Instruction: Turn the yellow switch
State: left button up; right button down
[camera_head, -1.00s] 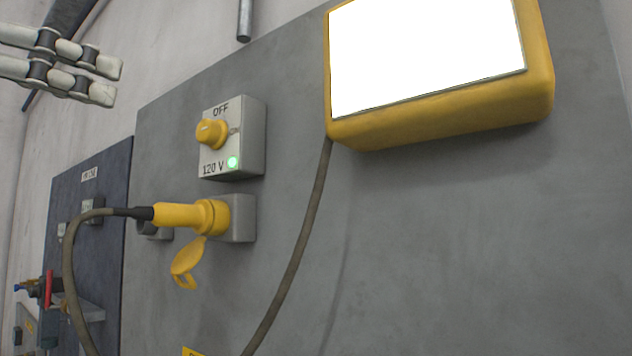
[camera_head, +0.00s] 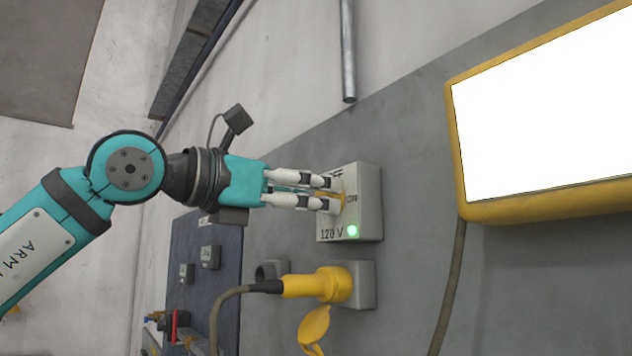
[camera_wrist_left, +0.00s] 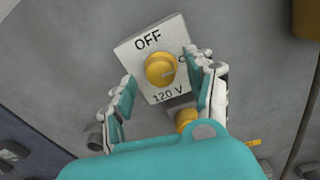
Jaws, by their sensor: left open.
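The yellow switch (camera_wrist_left: 161,69) is a round knob on a light grey box marked OFF and 120 V, seen in the left wrist view. Its pointer mark faces the right side, toward the ON label that shows in the head view. A green lamp (camera_head: 352,231) is lit on the box (camera_head: 369,205). My left gripper (camera_head: 336,193) is open in front of the box, its fingers largely covering the knob in the head view. In the left wrist view the fingers (camera_wrist_left: 160,88) stand apart on either side of the knob. Contact with it cannot be told. My right gripper is out of view.
A yellow plug (camera_head: 318,285) with a cable sits in a socket just below the box. A yellow-framed screen (camera_head: 463,190) is at the right. A dark blue panel (camera_head: 222,275) lies to the left. A metal pipe (camera_head: 348,60) hangs above.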

pick_arm(q)
jog(key=shift+x, duration=0.8)
jog(key=shift+c, duration=0.6)
grip_shut()
jog(key=shift+f+n+b, duration=0.2)
jog(key=shift+n+b, duration=1.05)
jog(key=shift+n, duration=0.15)
jog(key=n+b, duration=0.3)
jog(key=n, duration=0.2)
jog(key=shift+r, duration=0.1)
jog(key=n+b, duration=0.2)
jog(key=n, duration=0.3)
jog(key=shift+a+n, duration=0.1)
jog(key=shift+n, duration=0.2)
jog(key=shift+r+n+g+b, duration=0.1)
jog(key=shift+n+g+b, duration=0.4)
jog(key=shift+n, duration=1.6)
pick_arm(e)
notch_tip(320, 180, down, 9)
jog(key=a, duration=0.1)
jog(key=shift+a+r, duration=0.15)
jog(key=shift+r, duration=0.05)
